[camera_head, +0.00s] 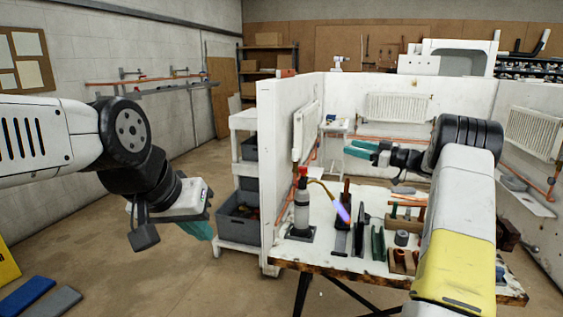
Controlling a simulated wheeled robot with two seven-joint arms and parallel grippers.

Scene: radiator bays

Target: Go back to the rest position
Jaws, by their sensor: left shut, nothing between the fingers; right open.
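My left gripper (197,229) hangs at the left over bare floor, its teal fingers pointing down and to the right. It is shut and empty, clear of the bench. My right gripper (358,149) reaches over the far side of the workbench, its teal fingers pointing left. It is open and nothing shows between its fingers. My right arm hides part of the bench's right side.
The workbench (290,251) carries a torch bottle (302,205) with a lit blue flame, plus several tools and copper fittings. A white partition (283,150) and a shelf cart with grey bins (238,222) stand left of it. Radiators (399,107) hang behind. Floor at left is mostly free.

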